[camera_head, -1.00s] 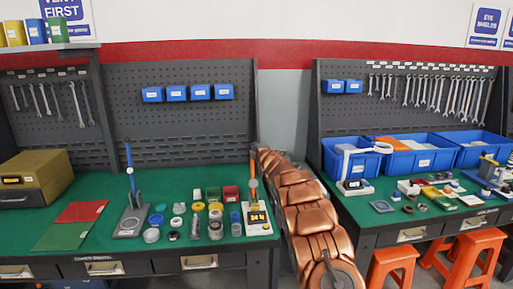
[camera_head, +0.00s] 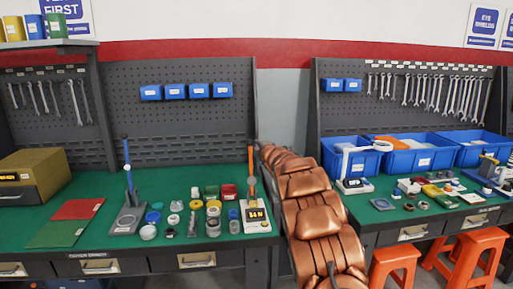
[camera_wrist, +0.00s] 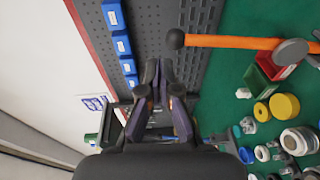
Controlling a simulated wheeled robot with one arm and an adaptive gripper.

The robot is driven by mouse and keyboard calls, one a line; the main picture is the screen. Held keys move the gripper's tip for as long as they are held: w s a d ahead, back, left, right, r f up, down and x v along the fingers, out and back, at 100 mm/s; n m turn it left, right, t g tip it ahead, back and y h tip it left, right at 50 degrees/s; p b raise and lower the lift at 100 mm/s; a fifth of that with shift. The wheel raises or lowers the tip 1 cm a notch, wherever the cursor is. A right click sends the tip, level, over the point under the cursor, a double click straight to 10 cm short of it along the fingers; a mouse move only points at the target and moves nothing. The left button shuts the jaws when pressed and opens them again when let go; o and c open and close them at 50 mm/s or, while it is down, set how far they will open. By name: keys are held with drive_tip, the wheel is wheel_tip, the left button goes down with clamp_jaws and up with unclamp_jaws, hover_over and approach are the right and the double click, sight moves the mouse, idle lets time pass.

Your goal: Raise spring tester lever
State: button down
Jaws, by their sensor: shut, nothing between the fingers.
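The spring tester (camera_head: 256,216) is a pale box with a lit readout, at the right end of the left bench. Its orange lever (camera_head: 251,165) stands about upright above it. In the wrist view the lever (camera_wrist: 235,42) lies across the upper right, with a dark ball knob (camera_wrist: 176,39) at its end. My gripper (camera_wrist: 159,80) is shut and empty, and looks apart from the lever, which is to the right of and above the fingertips in that picture. In the head view my gripper is not seen; my copper arm reaches up just right of the tester.
A blue-levered device (camera_head: 128,215) stands left on the bench, with several rings, jars and small bins between. A red bin (camera_wrist: 280,62) is near the lever in the wrist view. A pegboard (camera_head: 180,125) backs the bench. Blue crates (camera_head: 350,160) stand on the right bench.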

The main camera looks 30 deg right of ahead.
drive_tip(key=r+b+v, duration=0.1)
drive_tip(key=b+v, duration=0.1)
drive_tip(key=v, duration=0.5)
drive_tip(key=shift+r, duration=0.3)
